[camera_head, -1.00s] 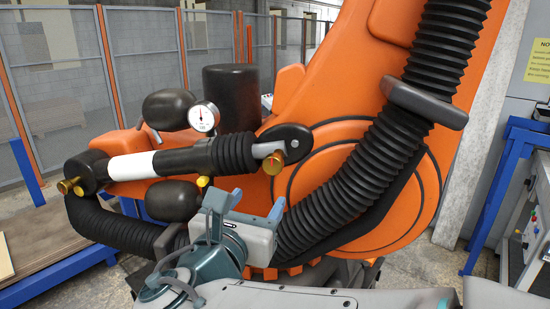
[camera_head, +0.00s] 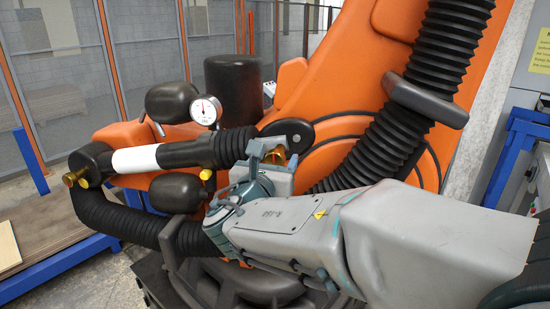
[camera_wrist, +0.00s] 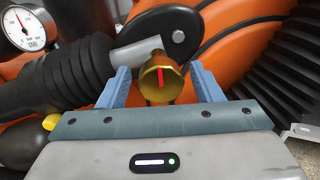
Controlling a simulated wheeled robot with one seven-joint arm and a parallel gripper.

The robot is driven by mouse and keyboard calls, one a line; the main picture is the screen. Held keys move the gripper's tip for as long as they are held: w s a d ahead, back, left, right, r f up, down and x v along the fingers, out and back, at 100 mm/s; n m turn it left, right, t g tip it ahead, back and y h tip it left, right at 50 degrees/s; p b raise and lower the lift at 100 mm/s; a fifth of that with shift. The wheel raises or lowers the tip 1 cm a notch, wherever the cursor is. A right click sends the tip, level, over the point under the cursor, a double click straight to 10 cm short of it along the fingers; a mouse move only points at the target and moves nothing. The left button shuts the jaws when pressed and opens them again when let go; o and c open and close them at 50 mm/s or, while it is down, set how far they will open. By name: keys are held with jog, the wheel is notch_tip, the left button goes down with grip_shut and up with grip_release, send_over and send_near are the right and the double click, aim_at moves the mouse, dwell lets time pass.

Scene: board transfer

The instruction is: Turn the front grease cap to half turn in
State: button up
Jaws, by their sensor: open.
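A brass hexagonal grease cap (camera_wrist: 161,84) with a red line, near upright in the picture, sits at the rod end of the black cylinder in the wrist view. It is partly hidden behind my gripper in the head view (camera_head: 276,157). My gripper (camera_wrist: 158,70) is open, with one blue finger on each side of the cap and a small gap at each. My gripper (camera_head: 275,150) also shows in the head view, at the cylinder's right end. More brass caps (camera_head: 75,178) sit at the cylinder's left end.
The black cylinder with a white band (camera_head: 135,160) runs left of my gripper. A pressure gauge (camera_head: 206,110) stands above it. A thick black ribbed hose (camera_head: 385,135) passes close on the right, in front of the orange robot arm (camera_head: 340,70).

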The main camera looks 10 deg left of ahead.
jog(key=c, duration=1)
jog(key=shift+w+f+m+b, duration=0.1)
jog(key=shift+m+b, duration=0.2)
jog(key=shift+b, duration=0.25)
